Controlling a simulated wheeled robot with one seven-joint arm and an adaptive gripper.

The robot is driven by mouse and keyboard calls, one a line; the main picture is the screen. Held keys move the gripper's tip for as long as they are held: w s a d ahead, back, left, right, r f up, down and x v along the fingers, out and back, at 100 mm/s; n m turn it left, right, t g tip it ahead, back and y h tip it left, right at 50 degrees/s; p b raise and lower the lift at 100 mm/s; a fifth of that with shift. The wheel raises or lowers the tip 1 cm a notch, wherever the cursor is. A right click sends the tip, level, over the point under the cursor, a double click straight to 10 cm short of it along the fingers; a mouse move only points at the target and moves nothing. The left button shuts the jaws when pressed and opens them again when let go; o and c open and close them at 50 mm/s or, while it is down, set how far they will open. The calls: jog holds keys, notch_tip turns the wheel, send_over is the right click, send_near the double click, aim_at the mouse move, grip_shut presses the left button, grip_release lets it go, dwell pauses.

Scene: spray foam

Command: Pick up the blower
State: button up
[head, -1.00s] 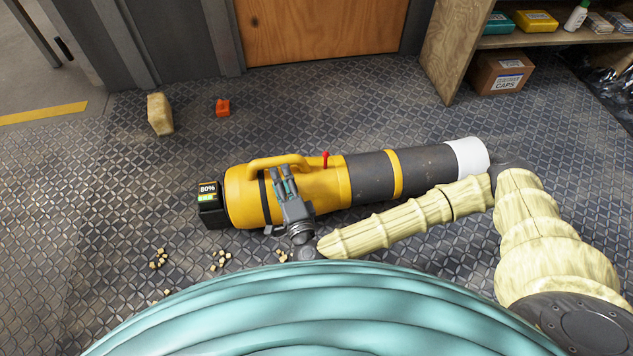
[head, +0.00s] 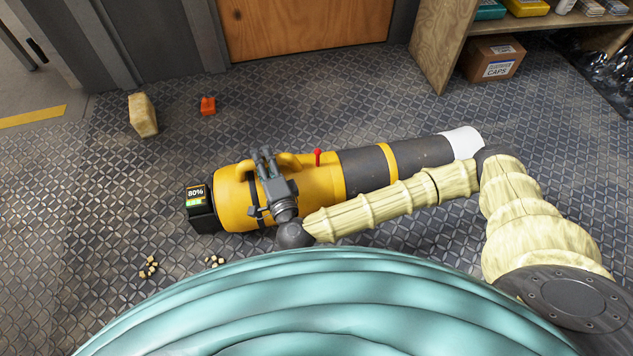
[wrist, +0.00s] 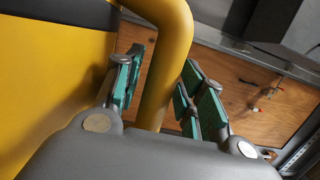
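The blower is a long yellow and dark grey cylinder (head: 320,183) lying on its side on the floor. It has a white end at right and a black battery block showing 80% at left. Its yellow handle (head: 289,160) is partly hidden behind my gripper (head: 264,154) in the head view. In the wrist view the handle (wrist: 165,60) passes between the two green-padded fingers. The fingers stand apart, one on each side of it, with visible gaps, so my gripper is open around the handle. The yellow body fills the wrist view's left side.
A red lever (head: 318,157) stands up from the blower. A tan block (head: 143,115) and a small orange object (head: 208,105) lie on the floor behind. A wooden shelf with a cardboard box (head: 493,60) stands at back right. Small crumbs (head: 149,266) lie in front.

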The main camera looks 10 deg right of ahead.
grip_shut()
jog(key=shift+r, duration=0.2)
